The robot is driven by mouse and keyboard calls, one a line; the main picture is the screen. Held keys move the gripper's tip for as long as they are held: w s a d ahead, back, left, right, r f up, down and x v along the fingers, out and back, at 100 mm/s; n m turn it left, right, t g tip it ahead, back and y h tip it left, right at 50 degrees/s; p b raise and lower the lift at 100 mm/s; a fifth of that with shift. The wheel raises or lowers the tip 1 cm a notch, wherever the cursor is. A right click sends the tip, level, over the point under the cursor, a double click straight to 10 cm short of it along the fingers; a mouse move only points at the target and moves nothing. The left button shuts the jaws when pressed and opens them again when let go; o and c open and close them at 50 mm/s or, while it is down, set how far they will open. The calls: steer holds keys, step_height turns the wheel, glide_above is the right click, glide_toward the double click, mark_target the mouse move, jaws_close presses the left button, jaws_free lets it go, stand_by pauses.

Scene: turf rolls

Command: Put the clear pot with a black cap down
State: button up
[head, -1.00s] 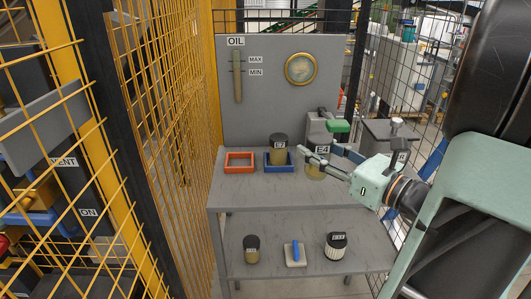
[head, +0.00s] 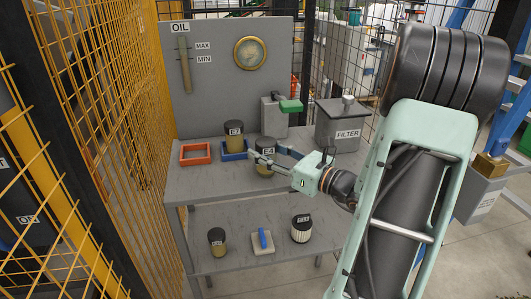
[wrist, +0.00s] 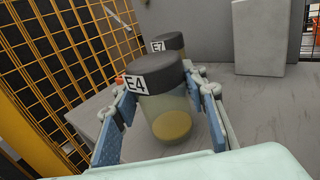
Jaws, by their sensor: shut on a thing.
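The clear pot with a black cap (head: 266,143), labelled E4, is upright between the fingers of my gripper (head: 268,158), at the front right of the upper table. In the wrist view the pot (wrist: 168,108) has a blue-padded finger on each side and a yellowish layer at its bottom. My gripper is shut on it. I cannot tell whether its base touches the tabletop. A second pot with a black cap, E7 (head: 234,132), stands in the blue square tray (head: 222,154), and shows behind E4 in the wrist view (wrist: 169,42).
An empty red square tray (head: 182,155) lies left of the blue one. A grey holder with a green part (head: 289,105) and a FILTER box (head: 338,133) stand behind. Several items sit on the lower shelf (head: 283,245). Yellow mesh fencing (head: 100,120) borders the left.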

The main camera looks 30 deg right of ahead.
steer(key=o, duration=0.9)
steer(key=shift+f, duration=0.15)
steer(key=shift+c, duration=0.2)
steer(key=o, duration=0.5)
steer(key=shift+r, duration=0.3)
steer(key=p+v, duration=0.1)
steer(key=v, duration=1.1)
steer(key=shift+f, duration=0.1)
